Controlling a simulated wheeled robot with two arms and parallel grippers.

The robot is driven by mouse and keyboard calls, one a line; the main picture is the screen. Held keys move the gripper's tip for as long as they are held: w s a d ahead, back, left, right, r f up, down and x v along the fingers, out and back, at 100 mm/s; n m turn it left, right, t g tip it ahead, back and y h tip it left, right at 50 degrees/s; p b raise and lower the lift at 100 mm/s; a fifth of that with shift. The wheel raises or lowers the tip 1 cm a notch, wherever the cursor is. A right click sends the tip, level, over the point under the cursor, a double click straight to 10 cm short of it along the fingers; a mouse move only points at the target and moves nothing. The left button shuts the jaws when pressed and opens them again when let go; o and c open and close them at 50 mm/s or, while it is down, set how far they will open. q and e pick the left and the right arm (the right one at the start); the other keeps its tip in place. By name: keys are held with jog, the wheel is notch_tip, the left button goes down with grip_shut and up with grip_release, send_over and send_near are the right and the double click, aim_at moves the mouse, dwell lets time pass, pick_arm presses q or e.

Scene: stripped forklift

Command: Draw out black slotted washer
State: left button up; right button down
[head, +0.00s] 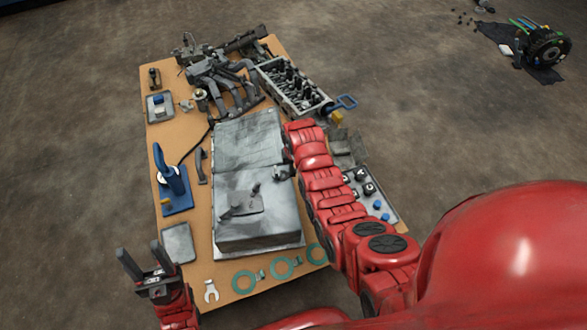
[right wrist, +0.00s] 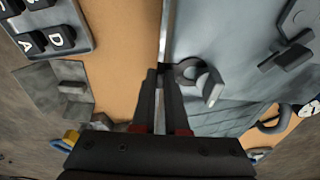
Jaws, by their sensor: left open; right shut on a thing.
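A dark slotted washer, C-shaped with a gap (right wrist: 188,72), shows in the right wrist view at the edge of a grey slab (right wrist: 225,35). My right gripper (right wrist: 160,75) is shut at that edge, with its fingertips meeting the near side of the washer; the exact contact is partly hidden. In the head view the washer is a small dark shape (head: 279,173) at the slab's right side, beside my right arm's end. The grey slab (head: 262,223) lies along the middle of the table. My left gripper (head: 146,262) is open and empty at the table's front left.
Dark flat parts (head: 242,205) lie on the slab. Teal gasket rings (head: 244,281) and a pale fork-shaped piece (head: 211,291) lie along the front edge. A blue press (head: 173,186) stands left; a tray with lettered blocks (right wrist: 52,60) is right of the slab. Engine parts (head: 225,82) crowd the back.

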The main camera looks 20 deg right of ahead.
jog(key=shift+d, duration=0.15)
jog(key=shift+s+d+p, duration=0.15)
jog(key=shift+d+p, duration=0.2)
jog(key=shift+d, duration=0.35)
jog(key=shift+d, duration=0.25)
jog(key=shift+s+d+r+p, duration=0.1)
jog(key=shift+s+d+p, duration=0.05)
jog(key=shift+d+p, duration=0.2)
notch_tip(320, 180, up, 7)
jog(key=p, duration=0.5)
dwell(0.6)
